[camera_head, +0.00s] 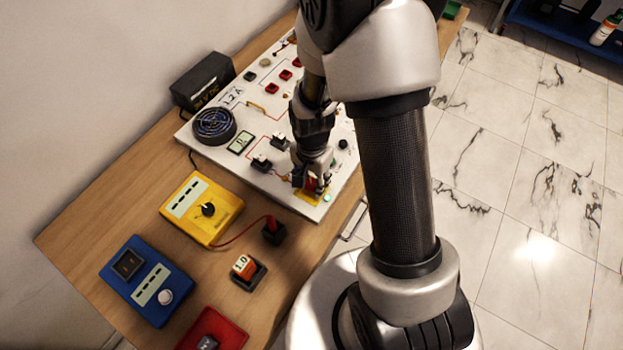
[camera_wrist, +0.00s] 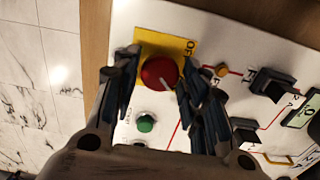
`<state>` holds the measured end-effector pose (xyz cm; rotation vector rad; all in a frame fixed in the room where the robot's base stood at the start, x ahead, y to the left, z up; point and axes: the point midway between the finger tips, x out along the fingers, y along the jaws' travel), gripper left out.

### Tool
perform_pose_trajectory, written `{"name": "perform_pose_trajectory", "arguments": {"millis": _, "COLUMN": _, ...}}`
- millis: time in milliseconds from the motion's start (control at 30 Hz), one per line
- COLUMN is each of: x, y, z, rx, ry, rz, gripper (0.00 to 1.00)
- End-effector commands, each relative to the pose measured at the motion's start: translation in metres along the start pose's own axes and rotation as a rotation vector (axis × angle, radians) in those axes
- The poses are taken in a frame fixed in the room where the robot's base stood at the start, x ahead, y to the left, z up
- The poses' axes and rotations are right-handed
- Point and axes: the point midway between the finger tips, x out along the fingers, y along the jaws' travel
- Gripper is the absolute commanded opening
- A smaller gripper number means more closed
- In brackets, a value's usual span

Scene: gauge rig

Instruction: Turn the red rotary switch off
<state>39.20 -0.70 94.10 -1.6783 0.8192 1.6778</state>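The red rotary switch (camera_wrist: 158,71) sits on a yellow plate (camera_wrist: 177,44) with "OFF" lettering on its right side in the wrist view. A pale pointer line on the knob points to the lower right there. My gripper (camera_wrist: 164,74) is open, with one finger on each side of the knob. A small gap shows at the left finger; the right finger overlaps the knob's edge, and I cannot tell if it touches. In the head view my gripper (camera_head: 310,180) is low over the yellow plate (camera_head: 307,197) and mostly hides the red switch.
A green lamp (camera_head: 327,198) glows beside the plate. Black toggle switches (camera_head: 261,163) and a round black speaker-like part (camera_head: 214,125) stand on the white panel (camera_head: 205,150). Yellow (camera_head: 202,207) and blue (camera_head: 146,281) meters lie on the wooden table (camera_head: 90,230).

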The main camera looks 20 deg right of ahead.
Motion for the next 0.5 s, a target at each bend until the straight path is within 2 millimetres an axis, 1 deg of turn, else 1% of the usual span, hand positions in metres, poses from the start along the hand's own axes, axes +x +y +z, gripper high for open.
{"name": "perform_pose_trajectory", "arguments": {"millis": 67, "x": -0.0001, "y": 0.0, "z": 0.0, "rx": 0.0, "ry": 0.0, "rz": 0.0, "gripper": 0.32}}
{"name": "perform_pose_trajectory", "arguments": {"millis": 400, "x": -0.0001, "y": 0.0, "z": 0.0001, "rx": 0.0, "ry": 0.0, "rz": 0.0, "gripper": 0.1}}
{"name": "perform_pose_trajectory", "arguments": {"millis": 500, "x": -0.0001, "y": 0.0001, "z": 0.0001, "rx": -0.002, "ry": 0.0, "rz": 0.0, "gripper": 0.1}}
